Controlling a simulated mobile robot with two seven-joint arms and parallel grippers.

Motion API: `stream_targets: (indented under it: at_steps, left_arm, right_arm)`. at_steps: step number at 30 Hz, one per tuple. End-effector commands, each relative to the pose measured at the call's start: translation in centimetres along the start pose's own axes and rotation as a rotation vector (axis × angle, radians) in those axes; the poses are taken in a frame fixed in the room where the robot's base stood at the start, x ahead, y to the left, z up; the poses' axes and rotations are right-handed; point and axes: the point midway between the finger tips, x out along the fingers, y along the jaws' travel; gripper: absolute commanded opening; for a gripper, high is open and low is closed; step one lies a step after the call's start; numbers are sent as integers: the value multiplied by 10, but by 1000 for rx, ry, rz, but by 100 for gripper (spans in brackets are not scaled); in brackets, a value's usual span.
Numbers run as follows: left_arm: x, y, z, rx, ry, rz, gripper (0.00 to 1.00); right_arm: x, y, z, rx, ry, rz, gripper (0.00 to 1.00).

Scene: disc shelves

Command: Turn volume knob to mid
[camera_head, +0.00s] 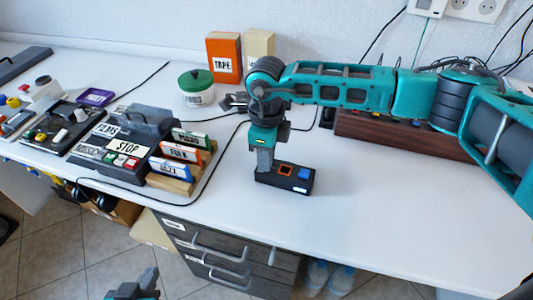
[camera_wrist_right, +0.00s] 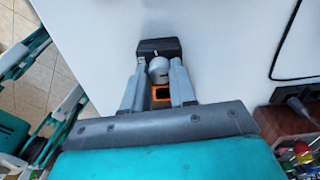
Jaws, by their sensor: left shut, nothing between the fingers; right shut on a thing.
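A small black box (camera_head: 298,180) stands on the white desk, with an orange-framed square and a blue patch on top. In the right wrist view the box's dark end (camera_wrist_right: 160,46), a round silver knob (camera_wrist_right: 158,69) and the orange frame (camera_wrist_right: 161,94) show. My right gripper (camera_head: 264,167) points down over the left end of the box and is shut on the knob, one finger on each side. In the head view the gripper hides the knob. The knob's pointer or marks cannot be made out. My left gripper (camera_head: 142,284) is shut and empty, low in front of the desk.
Left of the box stand a rack of labelled cassettes (camera_head: 180,156) and a grey player with a STOP label (camera_head: 125,148). A green-lidded tub (camera_head: 196,88) and an orange TAPE box (camera_head: 223,57) stand behind. Desk right of the box is clear. Drawers (camera_head: 225,250) lie below.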

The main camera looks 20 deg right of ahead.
Motion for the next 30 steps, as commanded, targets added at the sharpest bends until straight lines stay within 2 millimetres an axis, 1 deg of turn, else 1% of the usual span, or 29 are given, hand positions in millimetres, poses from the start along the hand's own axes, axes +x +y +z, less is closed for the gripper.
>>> stream_targets:
  at_steps: [9,22,23,30]
  left_arm:
    - [0,0,1,0,-2,-1,0]
    - [1,-1,2,0,-2,-2,0]
    - [1,-1,2,0,-2,-2,0]
    - [1,-1,2,0,-2,-2,0]
  right_arm:
    - [0,0,0,82,-1,0,0]
    - [0,0,0,89,-1,0,0]
    - [0,0,0,89,-1,0,28]
    - [0,0,0,88,-1,0,51]
